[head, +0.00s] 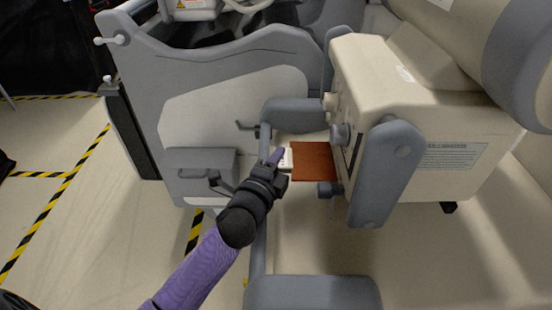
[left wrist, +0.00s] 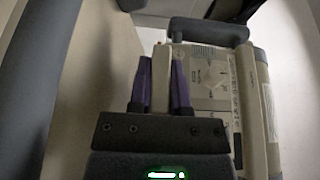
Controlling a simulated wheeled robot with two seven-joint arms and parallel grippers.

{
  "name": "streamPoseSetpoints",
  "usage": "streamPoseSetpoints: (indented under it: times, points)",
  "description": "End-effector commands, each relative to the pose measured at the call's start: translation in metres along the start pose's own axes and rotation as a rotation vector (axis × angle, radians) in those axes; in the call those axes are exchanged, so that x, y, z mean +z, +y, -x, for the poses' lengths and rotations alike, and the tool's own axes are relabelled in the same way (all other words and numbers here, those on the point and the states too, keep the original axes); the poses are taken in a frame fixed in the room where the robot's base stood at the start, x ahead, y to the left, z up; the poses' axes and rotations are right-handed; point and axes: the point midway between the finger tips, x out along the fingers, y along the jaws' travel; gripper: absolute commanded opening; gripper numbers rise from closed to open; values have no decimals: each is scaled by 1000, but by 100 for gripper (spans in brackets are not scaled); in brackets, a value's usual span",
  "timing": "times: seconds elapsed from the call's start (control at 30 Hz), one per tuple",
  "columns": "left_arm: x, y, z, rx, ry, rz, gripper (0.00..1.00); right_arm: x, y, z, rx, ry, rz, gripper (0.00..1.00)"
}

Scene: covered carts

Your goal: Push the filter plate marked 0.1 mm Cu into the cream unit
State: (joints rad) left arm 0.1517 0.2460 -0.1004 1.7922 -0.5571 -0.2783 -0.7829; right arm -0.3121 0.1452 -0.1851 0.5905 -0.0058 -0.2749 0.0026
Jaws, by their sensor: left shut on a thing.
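The filter plate (head: 313,162) is a copper-coloured flat sheet with a pale handle tab (head: 287,158) at its left end. Its marking is too small to read. Its right edge is at the left face of the cream unit (head: 430,125), and most of the sheet shows outside; I cannot tell whether the edge is in a slot. My left gripper (head: 279,158) is shut on the pale tab. In the left wrist view the tab (left wrist: 161,88) stands between the two purple fingers, and the cream unit (left wrist: 208,75) is behind and to the right. My right gripper is not in view.
A grey tubular frame (head: 258,240) runs close by my left gripper. A grey arm bracket (head: 385,175) and knobs (head: 340,134) stick out near the unit's face. A grey and cream cart (head: 235,110) stands behind. Open floor (head: 90,225) lies to the left.

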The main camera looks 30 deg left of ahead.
Motion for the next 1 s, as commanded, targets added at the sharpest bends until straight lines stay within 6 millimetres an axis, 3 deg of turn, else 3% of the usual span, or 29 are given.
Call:
streamPoseSetpoints:
  times: [1.0]
  points:
    - [-24,0,-10,0,1,2,0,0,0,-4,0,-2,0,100]
